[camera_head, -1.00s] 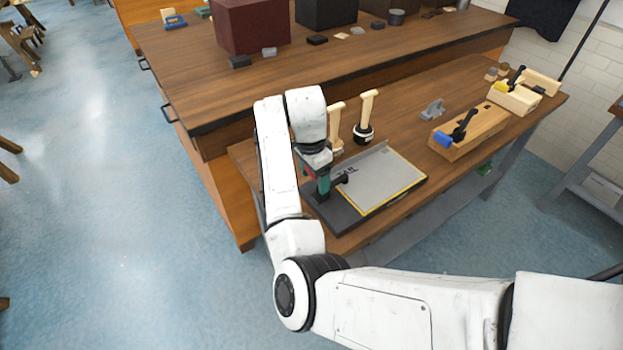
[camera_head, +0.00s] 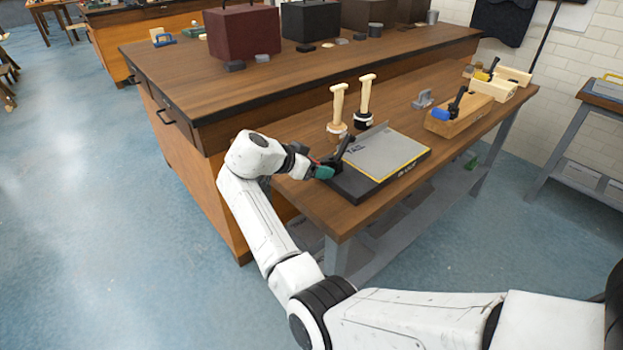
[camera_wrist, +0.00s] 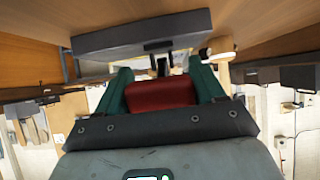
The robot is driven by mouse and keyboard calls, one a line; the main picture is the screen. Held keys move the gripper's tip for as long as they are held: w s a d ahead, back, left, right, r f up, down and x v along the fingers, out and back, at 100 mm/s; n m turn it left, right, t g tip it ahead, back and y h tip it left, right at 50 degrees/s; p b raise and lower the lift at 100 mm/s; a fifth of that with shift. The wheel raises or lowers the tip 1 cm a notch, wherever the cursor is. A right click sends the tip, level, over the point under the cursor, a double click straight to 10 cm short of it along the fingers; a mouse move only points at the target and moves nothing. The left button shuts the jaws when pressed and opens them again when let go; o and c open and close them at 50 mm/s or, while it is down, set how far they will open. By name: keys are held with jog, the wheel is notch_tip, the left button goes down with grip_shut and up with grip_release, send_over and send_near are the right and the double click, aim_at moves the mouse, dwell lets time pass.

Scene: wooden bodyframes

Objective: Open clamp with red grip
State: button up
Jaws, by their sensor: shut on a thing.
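The clamp (camera_head: 341,157) is black and sits at the near left end of a dark base that carries a grey plate (camera_head: 385,150) with yellow edges. Its red grip (camera_wrist: 160,96) fills the space between the two green fingers of my gripper (camera_wrist: 163,78) in the wrist view. In the head view my gripper (camera_head: 324,171) points right, low beside the clamp, and hides the grip. A black part of the clamp stands up at a tilt above the base. My gripper is shut on the red grip.
Two wooden-handled tools (camera_head: 338,108) (camera_head: 366,98) stand behind the plate. A wooden block with a blue-gripped clamp (camera_head: 455,121) lies to the right, with a yellow-gripped one (camera_head: 493,84) beyond. A higher workbench (camera_head: 290,80) runs behind. Open floor (camera_head: 130,220) lies left.

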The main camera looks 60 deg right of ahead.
jog(key=shift+w+a+f+h+b, duration=0.1)
jog(key=shift+a+f+h+b, duration=0.05)
jog(key=shift+f+h+b, duration=0.5)
jog(key=shift+a+f+y+b, duration=0.1)
jog(key=shift+f+y+b, duration=0.15)
jog(key=shift+b, duration=0.4)
jog(key=o, duration=1.4)
jog(key=shift+r, duration=0.1)
jog(key=v, duration=1)
jog(key=shift+w+a+r, duration=0.1)
jog(key=shift+w+a, duration=0.1)
jog(key=shift+a, duration=0.1)
